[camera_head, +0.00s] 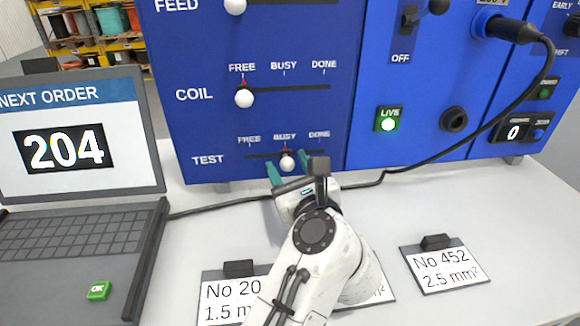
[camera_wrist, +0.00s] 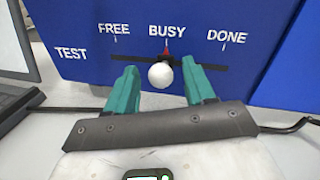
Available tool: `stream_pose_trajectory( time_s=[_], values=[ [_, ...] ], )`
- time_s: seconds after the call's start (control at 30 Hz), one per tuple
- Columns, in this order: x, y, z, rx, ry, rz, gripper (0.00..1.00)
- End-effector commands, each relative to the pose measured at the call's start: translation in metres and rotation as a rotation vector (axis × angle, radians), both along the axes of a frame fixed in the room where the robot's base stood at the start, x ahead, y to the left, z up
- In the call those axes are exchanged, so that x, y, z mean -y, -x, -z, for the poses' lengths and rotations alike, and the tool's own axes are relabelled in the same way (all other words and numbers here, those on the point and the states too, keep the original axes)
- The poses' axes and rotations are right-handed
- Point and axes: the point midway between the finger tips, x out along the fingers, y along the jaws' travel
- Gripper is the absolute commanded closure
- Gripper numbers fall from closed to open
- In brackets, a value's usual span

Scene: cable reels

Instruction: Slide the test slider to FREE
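The test slider's white knob (camera_head: 287,163) stands at BUSY on the lowest slot of the blue panel. In the wrist view the knob (camera_wrist: 161,75) is under the BUSY label, with a red pointer above it. FREE (camera_wrist: 114,29) is to its left and DONE to its right. My gripper (camera_head: 292,170) is in front of the TEST row. Its green fingers (camera_wrist: 161,88) are spread open, one on each side of the knob, with a gap on both sides. Whether the fingertips reach as deep as the knob I cannot tell.
The COIL slider knob (camera_head: 244,98) above stands at FREE. The FEED knob (camera_head: 235,6) is higher up. A black cable (camera_head: 400,168) runs along the panel's foot. A laptop (camera_head: 80,190) stands left; label cards (camera_head: 445,268) lie on the grey table.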

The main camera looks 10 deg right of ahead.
Motion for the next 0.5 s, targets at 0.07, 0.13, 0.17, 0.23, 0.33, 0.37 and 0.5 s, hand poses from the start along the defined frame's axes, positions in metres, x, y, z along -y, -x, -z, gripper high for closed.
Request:
stream_pose_trajectory(
  time_s=[0.07,0.13,0.17,0.23,0.33,0.37,0.5],
  values=[
    [0.0,0.0001,0.0,0.0,0.0,0.0,0.54],
    [0.0001,0.0002,0.0,0.0,0.0,0.0,0.61],
    [0.0001,0.0002,0.0,0.0,0.0,0.0,0.64],
    [0.0001,0.0002,0.0,0.0,0.0,0.0,0.71],
    [0.0001,0.0003,-0.0001,0.0,0.0,0.0,0.8],
    [0.0001,0.0003,-0.0001,0.0,0.0,0.0,0.83],
    [0.0001,0.0003,-0.0001,0.0,0.0,0.0,0.96]
  ],
)
